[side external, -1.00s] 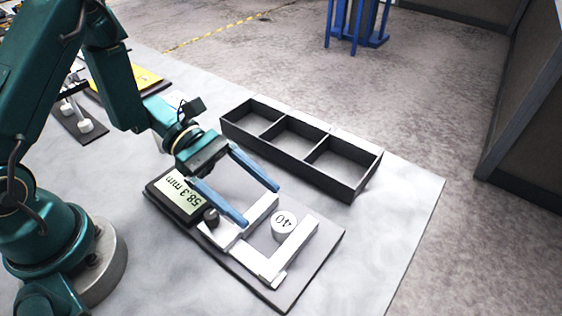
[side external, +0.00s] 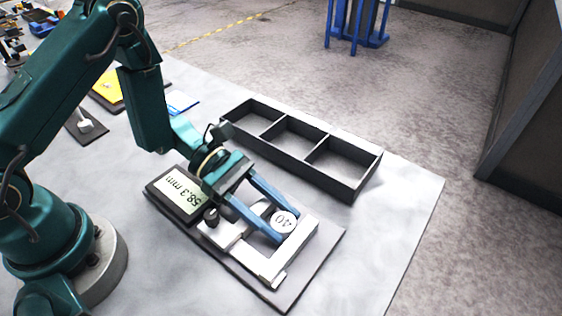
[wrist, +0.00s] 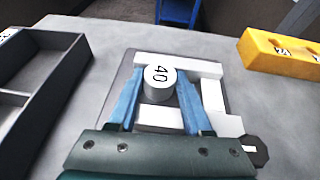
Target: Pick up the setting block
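The setting block, a white round block marked 40 (side external: 284,222), stands inside the white jaws of the measuring gauge (side external: 300,240). It also shows in the wrist view (wrist: 159,82), upright with its number on top. The gauge rests on a dark grey base plate, and its display (side external: 180,192) reads 58.3 mm. My gripper (side external: 288,226) has one blue finger on each side of the block, seemingly touching it, and looks shut on it. The fingertips (wrist: 159,76) show on either side in the wrist view. I cannot see whether the block is clear of the plate.
A dark tray with three empty compartments (side external: 318,158) stands behind the gauge. A yellow block with holes (wrist: 280,52) lies at the right in the wrist view. The table's right part (side external: 400,220) is clear. A blue stand (side external: 355,25) is on the floor beyond.

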